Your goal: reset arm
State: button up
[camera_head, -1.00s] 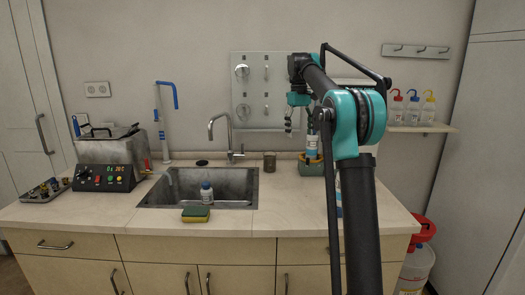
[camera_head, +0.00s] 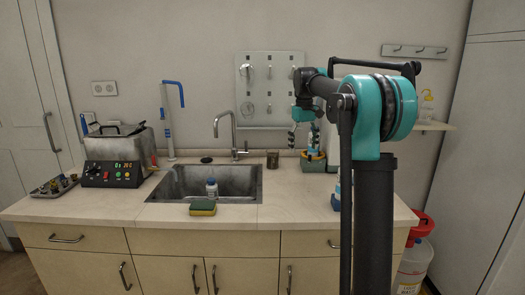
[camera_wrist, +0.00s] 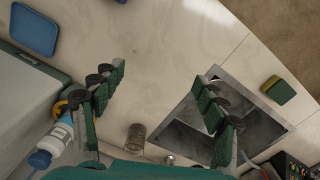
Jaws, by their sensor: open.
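My gripper (camera_head: 303,140) hangs at the end of my bent arm, fingers down, above the back of the counter to the right of the sink. In the wrist view my gripper (camera_wrist: 160,78) has its two green fingers spread wide, with only the bare counter showing between the tips. Nothing is held. My arm's large teal joint and dark links fill the right of the head view and hide part of the counter and wall shelf.
The sink (camera_head: 159,190) holds a small white bottle (camera_head: 211,187). A sponge (camera_head: 203,208) lies at its front edge. A blue tray (camera_wrist: 37,27) shows in the wrist view.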

jog(key=s+d+f+m+t, duration=0.1)
jog(key=s+f+m+t, duration=0.1)
jog(key=s+f, duration=1.2)
jog(key=s+d+f+m+t, duration=0.2)
jog(key=s+f, duration=1.3)
jog(key=s, duration=0.7)
jog(key=shift+f, duration=0.25)
